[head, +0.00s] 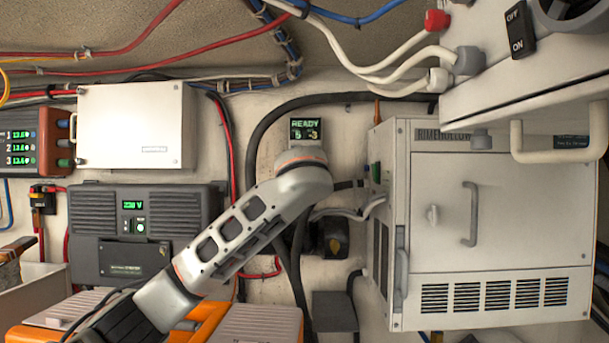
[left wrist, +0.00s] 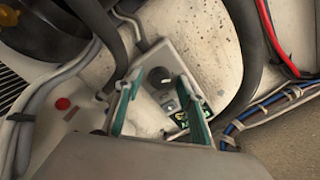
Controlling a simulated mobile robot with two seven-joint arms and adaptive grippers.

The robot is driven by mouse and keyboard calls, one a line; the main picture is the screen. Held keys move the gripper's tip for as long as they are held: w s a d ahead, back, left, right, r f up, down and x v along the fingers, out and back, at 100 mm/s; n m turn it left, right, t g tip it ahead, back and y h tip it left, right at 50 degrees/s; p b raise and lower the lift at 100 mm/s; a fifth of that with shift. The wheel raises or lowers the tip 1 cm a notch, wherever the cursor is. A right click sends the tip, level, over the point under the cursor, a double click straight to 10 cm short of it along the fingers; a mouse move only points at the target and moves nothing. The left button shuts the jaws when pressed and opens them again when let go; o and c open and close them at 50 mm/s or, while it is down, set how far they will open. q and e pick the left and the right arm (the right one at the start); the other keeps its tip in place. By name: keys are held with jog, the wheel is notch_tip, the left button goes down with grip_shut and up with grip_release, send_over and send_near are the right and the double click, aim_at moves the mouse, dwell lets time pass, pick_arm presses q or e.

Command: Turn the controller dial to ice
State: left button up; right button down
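The controller is a small grey box on the wall. In the head view its green-lit display (head: 306,129) reads READY, with small characters below it, and my left wrist covers the rest. Contact with the dial is not visible. The dial's pointer and labels are too small to read. My right gripper is in neither view.
A white cabinet (head: 490,220) with a handle and vents stands to the right. A white box (head: 135,125) and a dark charger unit (head: 145,225) are on the wall at left. Black hoses (head: 262,150) and red and blue cables run close around the controller.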

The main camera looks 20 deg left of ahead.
pick_arm(q)
jog(key=c, duration=1.1)
jog(key=shift+m, duration=0.3)
jog(key=shift+s+r+m, duration=0.1)
jog(key=shift+m, duration=8.5)
